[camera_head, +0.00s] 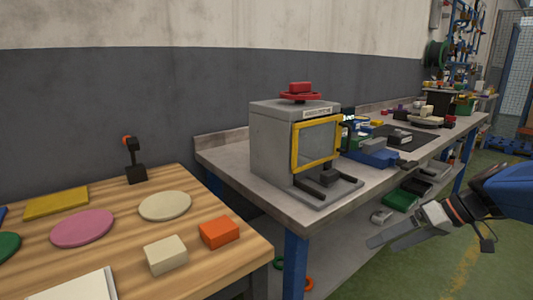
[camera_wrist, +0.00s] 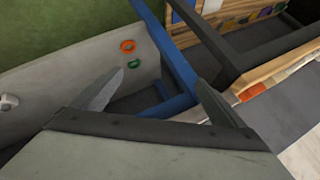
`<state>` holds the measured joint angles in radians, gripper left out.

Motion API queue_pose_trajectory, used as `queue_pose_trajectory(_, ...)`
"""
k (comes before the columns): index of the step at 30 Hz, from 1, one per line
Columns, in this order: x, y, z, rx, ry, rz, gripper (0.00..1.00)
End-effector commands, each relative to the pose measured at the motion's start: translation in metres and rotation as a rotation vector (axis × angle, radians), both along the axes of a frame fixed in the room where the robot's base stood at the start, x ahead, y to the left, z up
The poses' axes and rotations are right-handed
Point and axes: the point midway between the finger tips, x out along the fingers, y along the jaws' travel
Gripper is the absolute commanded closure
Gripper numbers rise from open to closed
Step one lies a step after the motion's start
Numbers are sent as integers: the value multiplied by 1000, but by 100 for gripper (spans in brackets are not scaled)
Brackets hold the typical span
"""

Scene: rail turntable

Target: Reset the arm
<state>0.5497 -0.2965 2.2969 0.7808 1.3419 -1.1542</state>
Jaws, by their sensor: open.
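My gripper (camera_head: 388,238) is at the right of the head view, at the end of my blue arm, in front of the grey workbench and over the green floor. Its two flat grey fingers are apart with nothing between them. In the wrist view my gripper (camera_wrist: 155,95) shows both fingers spread wide. Behind them are the bench's lower shelf (camera_wrist: 75,85) and a blue bench leg (camera_wrist: 175,60).
A grey machine with a yellow-framed window (camera_head: 316,144) and a red knob on top stands on the workbench (camera_head: 240,158). A wooden table (camera_head: 200,273) at left holds coloured discs, a cream block (camera_head: 166,255) and an orange block (camera_head: 219,232). Open floor (camera_head: 445,265) lies at right.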

Motion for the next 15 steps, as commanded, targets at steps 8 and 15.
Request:
queue_pose_trajectory(8, -69, 34, -31, -243, 159, -99, 6)
queue_pose_trajectory(15, -113, 34, -48, -430, 160, -244, 6)
